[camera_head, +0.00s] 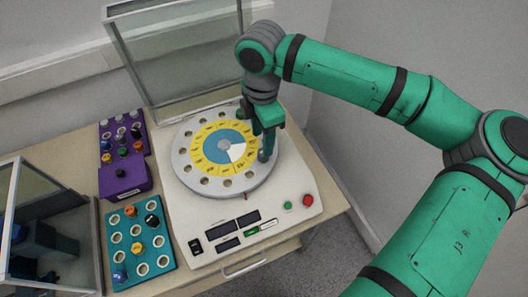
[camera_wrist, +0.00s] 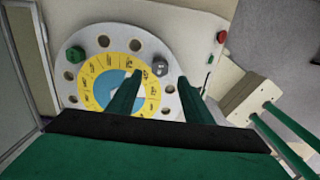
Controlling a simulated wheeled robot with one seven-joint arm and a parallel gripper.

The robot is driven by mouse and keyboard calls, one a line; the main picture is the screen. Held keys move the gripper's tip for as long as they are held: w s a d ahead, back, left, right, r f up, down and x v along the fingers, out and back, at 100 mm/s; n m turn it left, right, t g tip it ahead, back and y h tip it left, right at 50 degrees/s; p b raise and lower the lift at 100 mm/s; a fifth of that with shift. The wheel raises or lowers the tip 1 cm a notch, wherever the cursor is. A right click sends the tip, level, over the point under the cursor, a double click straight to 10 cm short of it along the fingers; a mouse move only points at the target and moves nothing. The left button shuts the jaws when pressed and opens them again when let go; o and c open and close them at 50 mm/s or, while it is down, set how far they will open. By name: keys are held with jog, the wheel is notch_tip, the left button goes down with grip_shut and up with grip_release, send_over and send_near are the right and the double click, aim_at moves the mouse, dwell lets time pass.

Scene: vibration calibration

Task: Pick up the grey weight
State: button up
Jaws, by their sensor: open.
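The grey weight (camera_wrist: 159,69) is a dark rounded knob on the round disc (camera_wrist: 102,44), near the disc's rim. In the wrist view it shows between the tips of my two green fingers, which are apart. My gripper (camera_wrist: 160,77) is open and empty over that edge of the disc. In the head view my gripper (camera_head: 256,133) points down at the right part of the disc (camera_head: 196,182), and I cannot make out the grey weight there. A green weight (camera_wrist: 76,54) stands on the disc's left side in the wrist view.
The disc sits on a white machine (camera_head: 285,228) with a green button (camera_head: 288,205) and a red button (camera_head: 308,200). Its glass lid (camera_head: 185,60) stands open behind. A purple rack (camera_head: 122,176) and a teal tray (camera_head: 121,267), both holding weights, and a glass case (camera_head: 45,225) are left.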

aim_at(263, 156)
jog(key=shift+d+f, duration=0.1)
jog(key=shift+f, duration=3.05)
jog(key=c, duration=1.1)
